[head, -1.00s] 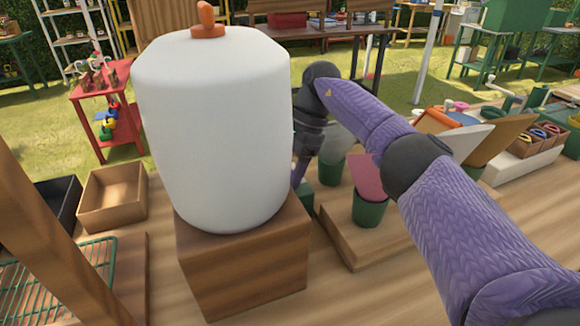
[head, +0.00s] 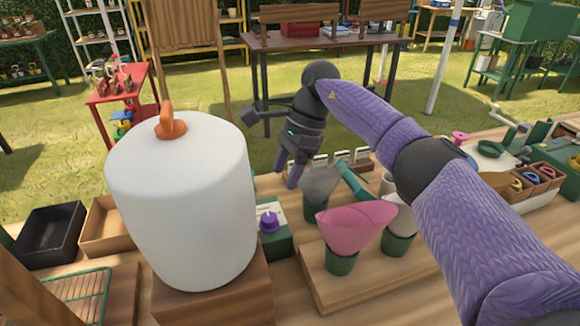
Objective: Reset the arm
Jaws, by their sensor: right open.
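My right arm (head: 430,170), purple with dark joints, reaches in from the right. Its gripper (head: 268,146) is open and empty, in the air above the back of the wooden table (head: 270,305). It is behind and to the right of the large white tank with an orange knob (head: 185,205). The gripper appears apart from the tank. Below it are a green box with a purple dial (head: 268,225) and a grey cone in a green cup (head: 319,187). My left gripper is not in view.
A pink cone (head: 355,228) and a white cone (head: 400,217) stand in green cups on a wooden board (head: 325,285). A black tray (head: 50,235), a brown tray (head: 105,228) and a green wire rack (head: 80,295) are at left. Small bins (head: 538,174) are at right.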

